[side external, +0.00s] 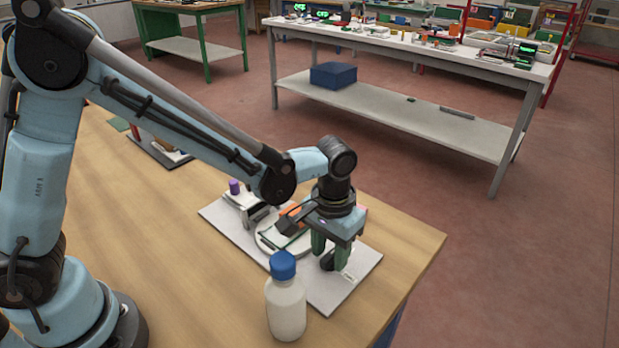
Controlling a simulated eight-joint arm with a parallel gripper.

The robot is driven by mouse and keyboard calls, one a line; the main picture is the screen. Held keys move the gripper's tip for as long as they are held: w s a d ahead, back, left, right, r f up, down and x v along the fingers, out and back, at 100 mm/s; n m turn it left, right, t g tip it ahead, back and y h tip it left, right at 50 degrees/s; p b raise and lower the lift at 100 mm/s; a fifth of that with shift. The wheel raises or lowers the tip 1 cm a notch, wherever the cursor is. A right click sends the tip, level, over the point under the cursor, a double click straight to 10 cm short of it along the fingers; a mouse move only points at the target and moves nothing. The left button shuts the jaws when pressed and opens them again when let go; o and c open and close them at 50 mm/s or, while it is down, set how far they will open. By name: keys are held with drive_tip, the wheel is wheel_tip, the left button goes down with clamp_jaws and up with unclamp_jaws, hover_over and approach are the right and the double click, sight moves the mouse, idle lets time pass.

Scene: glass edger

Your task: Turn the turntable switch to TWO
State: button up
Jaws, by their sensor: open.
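The glass edger sits on a flat light-grey base plate (332,296) on the wooden table. A round white turntable (268,241) is in its middle, partly hidden by my gripper. A dark knob (327,263), likely the turntable switch, stands on the plate's right part, beside a small white label (348,277). My gripper (331,257) points down over this knob with its green fingers open around or just beside it. I cannot tell whether they touch it. The knob's setting cannot be read.
A white bottle with a blue cap (285,295) stands close in front of the plate. An orange piece (290,213) and a purple-topped part (234,187) are on the edger. The table's right edge is near. Bare tabletop (190,255) lies to the left.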

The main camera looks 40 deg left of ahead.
clamp_jaws()
drive_tip(key=shift+m, duration=0.4)
drive_tip(key=m, duration=1.3)
drive_tip(key=shift+m, duration=2)
